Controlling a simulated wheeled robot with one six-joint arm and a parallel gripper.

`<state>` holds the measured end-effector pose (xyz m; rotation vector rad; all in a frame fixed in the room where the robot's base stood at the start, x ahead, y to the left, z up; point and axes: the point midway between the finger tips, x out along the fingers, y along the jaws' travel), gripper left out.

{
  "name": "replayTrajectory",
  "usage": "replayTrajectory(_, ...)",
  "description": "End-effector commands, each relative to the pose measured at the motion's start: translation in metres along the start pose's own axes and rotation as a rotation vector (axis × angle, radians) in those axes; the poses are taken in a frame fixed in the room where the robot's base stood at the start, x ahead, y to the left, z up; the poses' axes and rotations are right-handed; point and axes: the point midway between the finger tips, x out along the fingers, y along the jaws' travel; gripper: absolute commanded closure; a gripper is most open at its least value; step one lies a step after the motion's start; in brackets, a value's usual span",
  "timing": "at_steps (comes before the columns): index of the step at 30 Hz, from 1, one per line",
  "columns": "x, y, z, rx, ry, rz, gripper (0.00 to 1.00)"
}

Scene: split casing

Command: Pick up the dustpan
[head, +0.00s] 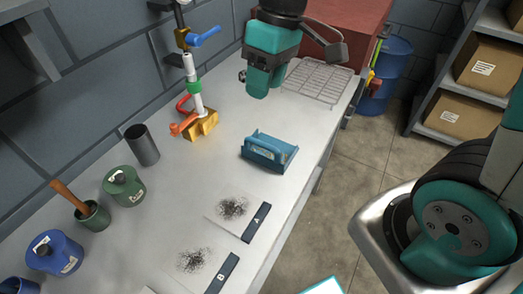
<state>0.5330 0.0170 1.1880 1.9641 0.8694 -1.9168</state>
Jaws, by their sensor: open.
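A blue, tray-like piece with raised sides and a small label (268,150) sits on the light workbench, near its right edge. It is the thing that looks most like the dustpan. My gripper (262,84) hangs above the bench, farther back than the dustpan and apart from it. Its jaws are open, and nothing shows between them. The inside of the jaws is partly hidden from this side.
Two patches of dark grains (232,207) lie in front of the dustpan, beside dark strips marked A (257,222) and B (222,273). A pipe assembly with valves (197,120), a grey cylinder (142,146) and several pots stand left. A wire rack (318,82) lies behind.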

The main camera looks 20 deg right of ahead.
Motion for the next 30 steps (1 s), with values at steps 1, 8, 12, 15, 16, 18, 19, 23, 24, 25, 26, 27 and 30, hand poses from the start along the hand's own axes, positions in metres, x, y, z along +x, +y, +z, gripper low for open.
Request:
replayTrajectory(1,0.011,0.023,-0.013,0.005,-0.027,0.005,0.55)
replayTrajectory(8,0.037,0.082,-0.04,0.004,-0.091,0.022,0.55)
replayTrajectory(12,0.054,0.088,-0.04,0.001,-0.102,0.02,0.55)
replayTrajectory(15,0.075,0.088,-0.037,0.001,-0.104,0.02,0.55)
replayTrajectory(16,0.082,0.088,-0.036,0.001,-0.104,0.02,0.55)
replayTrajectory(18,0.098,0.088,-0.035,0.0,-0.104,0.019,0.55)
replayTrajectory(19,0.105,0.088,-0.034,0.001,-0.103,0.02,0.55)
replayTrajectory(23,0.133,0.089,-0.031,0.002,-0.103,0.021,0.55)
replayTrajectory(24,0.139,0.089,-0.03,0.001,-0.102,0.021,0.55)
replayTrajectory(25,0.144,0.089,-0.03,0.001,-0.101,0.021,0.55)
replayTrajectory(26,0.148,0.089,-0.03,0.001,-0.101,0.022,0.55)
replayTrajectory(27,0.152,0.089,-0.03,0.001,-0.099,0.022,0.55)
replayTrajectory(30,0.159,0.09,-0.029,0.001,-0.097,0.023,0.55)
